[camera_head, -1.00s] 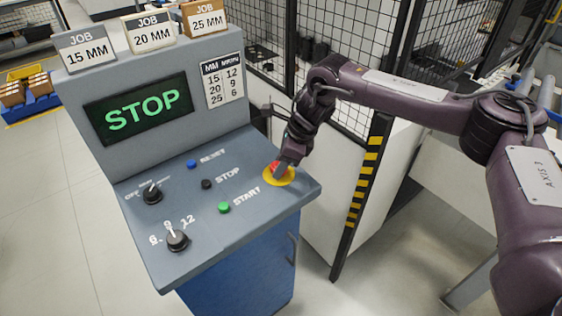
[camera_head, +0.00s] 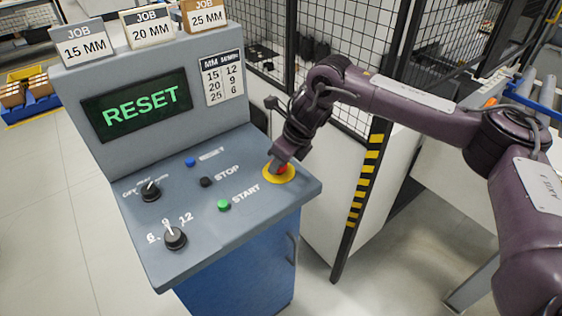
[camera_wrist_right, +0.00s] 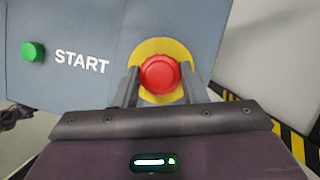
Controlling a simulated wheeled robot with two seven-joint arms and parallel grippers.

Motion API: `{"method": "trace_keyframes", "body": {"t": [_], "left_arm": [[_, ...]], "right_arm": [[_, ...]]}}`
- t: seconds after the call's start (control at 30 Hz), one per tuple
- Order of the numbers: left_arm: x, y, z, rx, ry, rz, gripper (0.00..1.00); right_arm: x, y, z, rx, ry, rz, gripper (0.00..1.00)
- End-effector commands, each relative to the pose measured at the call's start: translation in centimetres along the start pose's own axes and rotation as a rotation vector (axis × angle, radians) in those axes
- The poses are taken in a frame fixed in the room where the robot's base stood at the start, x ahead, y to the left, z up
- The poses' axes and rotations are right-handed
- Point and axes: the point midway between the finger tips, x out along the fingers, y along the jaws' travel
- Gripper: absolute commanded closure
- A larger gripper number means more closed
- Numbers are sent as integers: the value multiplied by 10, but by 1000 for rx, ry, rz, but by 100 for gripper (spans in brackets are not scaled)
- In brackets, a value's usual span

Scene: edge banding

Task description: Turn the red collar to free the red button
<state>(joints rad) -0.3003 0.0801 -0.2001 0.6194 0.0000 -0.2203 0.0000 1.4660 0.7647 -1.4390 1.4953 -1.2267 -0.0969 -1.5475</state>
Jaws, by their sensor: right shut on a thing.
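The red button with its red collar (camera_wrist_right: 160,75) sits on a round yellow plate (camera_head: 279,178) at the right of the grey console top. In the right wrist view the two fingers of my right gripper (camera_wrist_right: 160,88) stand on either side of the red collar, shut on it. In the head view my right gripper (camera_head: 280,166) reaches down onto the button from above and partly hides it. The display (camera_head: 140,106) reads RESET in green.
The console carries a blue RESET button (camera_head: 190,162), a black STOP button (camera_head: 206,182), a green START button (camera_head: 223,205) and two black knobs (camera_head: 150,193). Job cards stand on top. A mesh fence and a yellow-black striped post (camera_head: 365,180) stand close to the right arm.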

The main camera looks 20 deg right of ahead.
Motion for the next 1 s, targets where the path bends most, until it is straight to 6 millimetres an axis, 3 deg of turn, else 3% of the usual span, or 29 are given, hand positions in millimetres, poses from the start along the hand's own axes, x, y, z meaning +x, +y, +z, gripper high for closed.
{"method": "trace_keyframes", "body": {"t": [0.3, 0.77, 0.8, 0.97, 1.0], "left_arm": [[2, 0, 0, 0, 1, 0, 64], [3, 0, -1, 0, 2, 0, 64], [3, 0, -1, 0, 2, 0, 64], [3, 0, -1, 0, 2, 0, 64], [3, 0, -1, 0, 2, 0, 64]], "right_arm": [[2, 1, -2, 105, 4, -43, 84], [2, 1, -2, 120, 7, -48, 84], [2, 1, -2, 120, 7, -48, 60], [2, 1, -2, 119, 6, -48, 39], [2, 1, -2, 119, 6, -48, 39]]}}
